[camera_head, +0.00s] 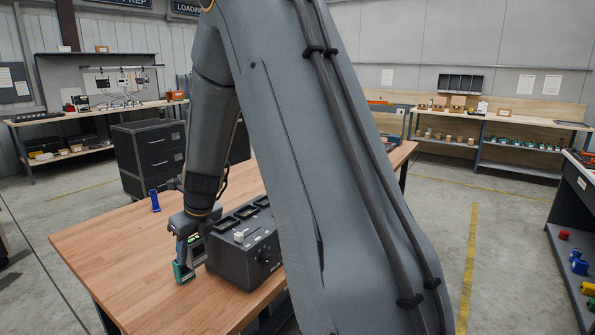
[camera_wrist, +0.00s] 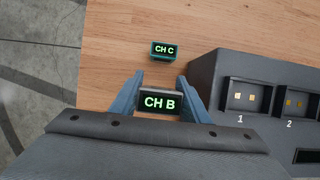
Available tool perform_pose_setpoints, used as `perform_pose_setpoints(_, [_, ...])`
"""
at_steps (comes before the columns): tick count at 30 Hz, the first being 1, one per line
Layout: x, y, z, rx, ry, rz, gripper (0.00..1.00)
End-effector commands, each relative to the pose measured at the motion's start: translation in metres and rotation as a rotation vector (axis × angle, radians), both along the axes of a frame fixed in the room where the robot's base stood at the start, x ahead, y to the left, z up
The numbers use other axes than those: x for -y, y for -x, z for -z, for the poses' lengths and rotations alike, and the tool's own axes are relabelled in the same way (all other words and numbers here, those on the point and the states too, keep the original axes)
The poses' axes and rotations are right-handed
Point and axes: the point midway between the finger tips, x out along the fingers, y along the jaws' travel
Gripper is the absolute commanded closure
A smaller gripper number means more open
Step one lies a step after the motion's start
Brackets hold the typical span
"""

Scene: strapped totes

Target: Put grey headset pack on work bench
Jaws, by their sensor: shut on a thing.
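The grey headset pack (camera_wrist: 160,103), with a green "CH B" display, is between the two blue-grey fingers of my gripper (camera_wrist: 160,88) in the wrist view. My gripper (camera_head: 188,240) is shut on it, low over the wooden work bench (camera_head: 130,250), left of the dark charger box. I cannot tell whether the pack touches the bench. A teal pack (camera_wrist: 164,51) with a "CH C" display is on the bench just beyond the held pack. The teal pack also shows in the head view (camera_head: 183,272), close below my gripper.
The dark charger box (camera_head: 243,262) stands right of my gripper; its slots 1 and 2 look empty in the wrist view. A blue object (camera_head: 154,200) stands near the bench's far edge. The bench's front left is clear. A dark drawer cabinet (camera_head: 150,155) is behind.

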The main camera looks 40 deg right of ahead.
Motion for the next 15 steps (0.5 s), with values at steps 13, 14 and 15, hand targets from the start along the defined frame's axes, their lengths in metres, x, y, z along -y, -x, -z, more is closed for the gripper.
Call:
perform_pose_setpoints(13, [-0.002,0.001,0.035,-0.005,-0.002,-0.002,0.85])
perform_pose_setpoints(14, [-0.002,0.001,0.040,-0.004,-0.002,-0.002,0.85])
perform_pose_setpoints(15, [-0.002,0.000,0.046,-0.003,-0.002,-0.002,0.85])
